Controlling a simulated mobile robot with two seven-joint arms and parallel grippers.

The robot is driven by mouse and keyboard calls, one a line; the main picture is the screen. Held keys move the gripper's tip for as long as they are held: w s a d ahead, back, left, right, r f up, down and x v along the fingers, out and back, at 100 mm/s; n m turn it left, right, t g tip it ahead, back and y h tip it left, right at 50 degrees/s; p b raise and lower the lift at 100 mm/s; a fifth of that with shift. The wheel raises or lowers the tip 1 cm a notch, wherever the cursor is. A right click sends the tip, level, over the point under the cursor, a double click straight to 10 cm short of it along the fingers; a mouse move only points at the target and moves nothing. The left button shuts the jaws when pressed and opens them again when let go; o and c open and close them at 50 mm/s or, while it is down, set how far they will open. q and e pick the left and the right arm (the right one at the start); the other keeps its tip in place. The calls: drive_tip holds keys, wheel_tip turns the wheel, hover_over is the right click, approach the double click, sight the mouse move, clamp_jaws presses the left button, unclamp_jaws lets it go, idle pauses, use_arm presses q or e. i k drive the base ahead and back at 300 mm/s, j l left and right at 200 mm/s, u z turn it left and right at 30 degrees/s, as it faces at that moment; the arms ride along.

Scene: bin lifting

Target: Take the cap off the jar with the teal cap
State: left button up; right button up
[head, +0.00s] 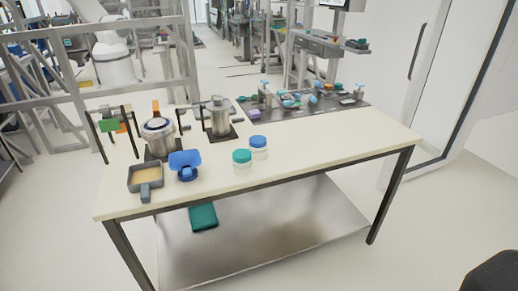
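The jar with the teal cap (242,157) stands upright on the cream table (330,144), near its front edge. Its body (242,168) looks clear or whitish, and the cap sits on top. A similar jar with a blue cap (258,142) stands close behind it to the right. Neither of my grippers shows in the head view. A dark rounded shape (496,273) is cut off at the bottom right corner; I cannot tell what it is.
Left of the jars are a blue stand (185,163), a square pan (146,179) and metal pots on dark bases (219,118). A grey mat (325,105) with small tools lies at the back. The table's right part is clear. A teal box (203,217) lies on the lower shelf.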

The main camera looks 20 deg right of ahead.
sight(241, 170)
drive_tip(key=u, duration=0.35)
drive_tip(key=l+u, duration=0.75)
drive_tip(key=u, duration=0.15)
drive_tip(key=k+l+u, duration=0.2)
drive_tip(key=l, duration=0.25)
drive_tip(key=l+u, duration=0.2)
drive_tip(key=l, duration=0.25)
drive_tip(key=k+l, duration=0.1)
drive_tip(key=l, duration=0.25)
drive_tip(key=k+l, duration=0.15)
drive_tip(key=l, duration=0.25)
drive_tip(key=k+l+u, duration=0.1)
drive_tip(key=l, duration=0.25)
drive_tip(key=k+l, duration=0.1)
drive_tip(key=l, duration=0.25)
drive_tip(key=k+l, duration=0.15)
drive_tip(key=l, duration=0.2)
drive_tip(key=u, duration=0.05)
